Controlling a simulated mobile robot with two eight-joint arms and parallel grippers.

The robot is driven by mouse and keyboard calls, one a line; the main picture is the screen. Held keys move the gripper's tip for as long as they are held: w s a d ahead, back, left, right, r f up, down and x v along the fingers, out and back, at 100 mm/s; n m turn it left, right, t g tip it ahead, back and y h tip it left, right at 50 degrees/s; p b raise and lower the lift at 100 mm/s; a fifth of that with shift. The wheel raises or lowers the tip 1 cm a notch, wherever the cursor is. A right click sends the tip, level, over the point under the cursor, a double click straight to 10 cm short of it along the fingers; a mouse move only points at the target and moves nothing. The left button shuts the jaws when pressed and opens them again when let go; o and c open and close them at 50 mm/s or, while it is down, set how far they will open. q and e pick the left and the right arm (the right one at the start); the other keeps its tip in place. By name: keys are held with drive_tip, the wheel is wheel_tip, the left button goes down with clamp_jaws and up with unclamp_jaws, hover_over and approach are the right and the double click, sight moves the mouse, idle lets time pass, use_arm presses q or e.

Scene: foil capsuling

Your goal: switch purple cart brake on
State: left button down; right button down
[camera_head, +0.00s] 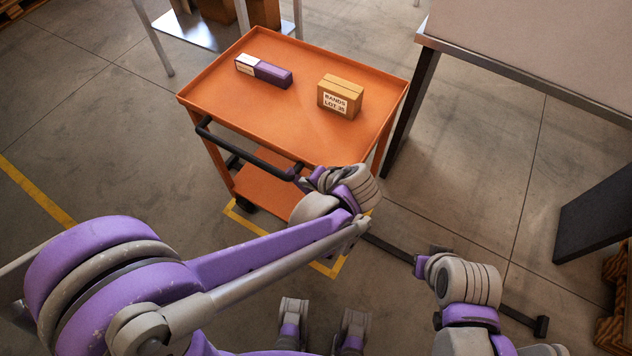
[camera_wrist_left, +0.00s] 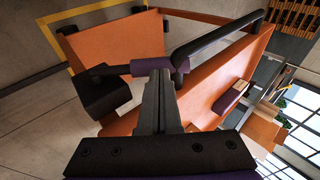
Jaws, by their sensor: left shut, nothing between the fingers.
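An orange cart (camera_head: 290,125) stands ahead with a black push handle (camera_head: 237,150) along its near side. In the left wrist view, a purple grip (camera_wrist_left: 146,67) sits on a black bar, close to the black handle (camera_wrist_left: 215,37); I take it for the brake lever. My left gripper (camera_wrist_left: 154,78) is shut and empty, its fingertips at the purple grip. Whether they touch it I cannot tell.
A purple and white box (camera_head: 272,74) and a tan carton labelled BANDS (camera_head: 340,96) lie on the cart's top. A table (camera_head: 530,70) stands to the right and a metal shelf (camera_head: 203,28) behind. Yellow tape (camera_head: 38,192) marks the floor. Floor at left is clear.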

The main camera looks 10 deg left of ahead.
use_arm(q)
drive_tip(key=shift+w+a+f, duration=0.25)
drive_tip(key=shift+a+f, duration=0.05)
drive_tip(key=shift+f, duration=0.15)
drive_tip(key=shift+a, duration=0.1)
drive_tip(key=shift+w+a+f+g+h+p, duration=0.1)
drive_tip(key=shift+a+f+g+h+p, duration=0.1)
drive_tip(key=shift+a+g+h+p, duration=0.35)
drive_tip(key=shift+w+f+h, duration=0.1)
drive_tip(key=shift+f+h, duration=0.05)
drive_tip(key=shift+h, duration=0.6)
